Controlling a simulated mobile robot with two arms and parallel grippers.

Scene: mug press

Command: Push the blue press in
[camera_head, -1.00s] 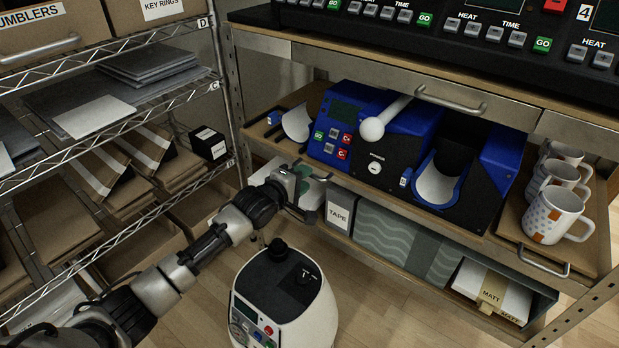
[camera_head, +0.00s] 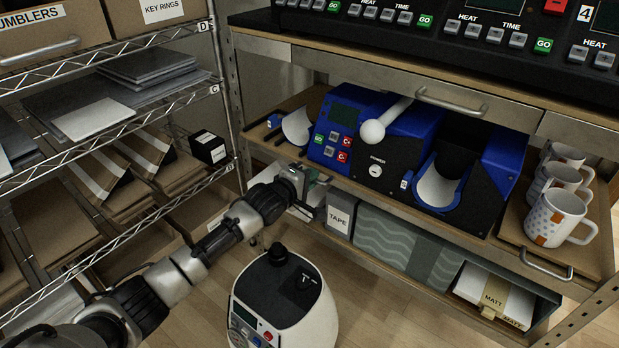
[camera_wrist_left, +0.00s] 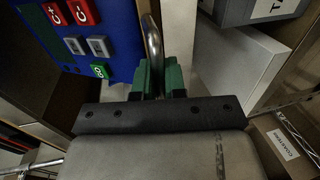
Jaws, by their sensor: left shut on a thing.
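The blue press (camera_head: 385,145) sits on a wooden pull-out board on the shelf under the counter, its white-knobbed lever (camera_head: 373,131) at the top and an open mug cradle (camera_head: 439,186) on its right. Its keypad side shows at the upper left of the left wrist view (camera_wrist_left: 84,45). My left gripper (camera_head: 312,186) is low at the board's front left. In the left wrist view its green fingertips (camera_wrist_left: 159,79) are shut on a curved metal handle (camera_wrist_left: 153,45). The handle is hidden behind the gripper in the head view. My right gripper is not in view.
Several white mugs (camera_head: 558,218) stand on a board with a metal handle (camera_head: 546,265) at right. Below are a TAPE box (camera_head: 341,214), a patterned box (camera_head: 392,240) and a MATT box (camera_head: 494,294). A wire rack (camera_head: 108,155) stands left. A white rounded unit (camera_head: 283,318) stands in front.

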